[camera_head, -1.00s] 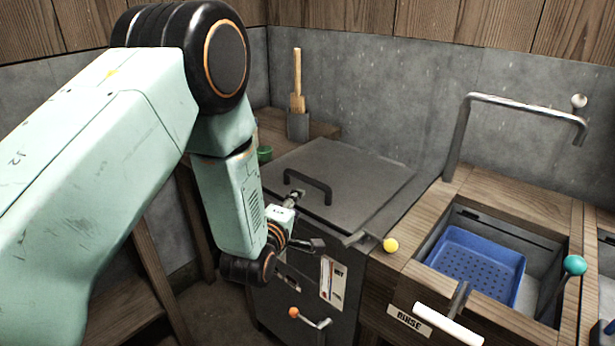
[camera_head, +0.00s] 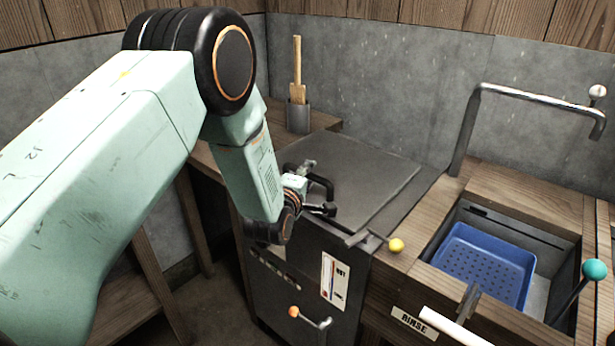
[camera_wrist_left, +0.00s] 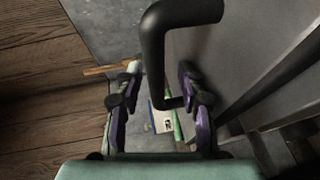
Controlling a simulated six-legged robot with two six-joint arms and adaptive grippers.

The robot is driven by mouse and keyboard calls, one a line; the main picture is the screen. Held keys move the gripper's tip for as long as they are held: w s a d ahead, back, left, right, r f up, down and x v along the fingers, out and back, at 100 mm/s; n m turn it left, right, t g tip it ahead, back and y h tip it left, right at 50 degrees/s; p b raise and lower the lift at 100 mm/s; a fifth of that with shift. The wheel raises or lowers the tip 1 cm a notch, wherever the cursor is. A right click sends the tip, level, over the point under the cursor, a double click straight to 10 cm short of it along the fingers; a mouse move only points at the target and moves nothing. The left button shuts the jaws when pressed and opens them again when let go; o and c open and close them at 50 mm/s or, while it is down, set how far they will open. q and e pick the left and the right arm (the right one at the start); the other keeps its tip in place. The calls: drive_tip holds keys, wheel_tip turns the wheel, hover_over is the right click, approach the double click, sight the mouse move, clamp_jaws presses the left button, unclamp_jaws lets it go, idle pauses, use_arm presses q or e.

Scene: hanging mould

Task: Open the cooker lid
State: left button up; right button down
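The cooker (camera_head: 290,270) is a dark metal box, and its flat grey lid (camera_head: 370,172) lies shut on top. A black bar handle (camera_head: 328,187) stands up from the lid near its left front. My left gripper (camera_head: 308,184) is at this handle and partly covers it. In the left wrist view the two fingers (camera_wrist_left: 158,92) are apart, with the curved black handle (camera_wrist_left: 155,45) reaching down between them. They do not look closed on it; contact is hard to tell. My right gripper is not in view.
A lever with a yellow knob (camera_head: 396,245) sticks out beside the lid's right front corner. To the right is a wooden counter with a sink holding a blue tray (camera_head: 485,262) and a bent pipe (camera_head: 470,130). A wooden-handled tool (camera_head: 297,75) stands in a holder behind.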

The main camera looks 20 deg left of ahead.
use_arm(q)
drive_tip(key=shift+w, duration=0.2)
drive_tip(key=shift+d+r, duration=0.1)
drive_tip(key=shift+r, duration=0.1)
drive_tip(key=shift+w+f, duration=0.15)
drive_tip(key=shift+c, duration=0.8)
clamp_jaws()
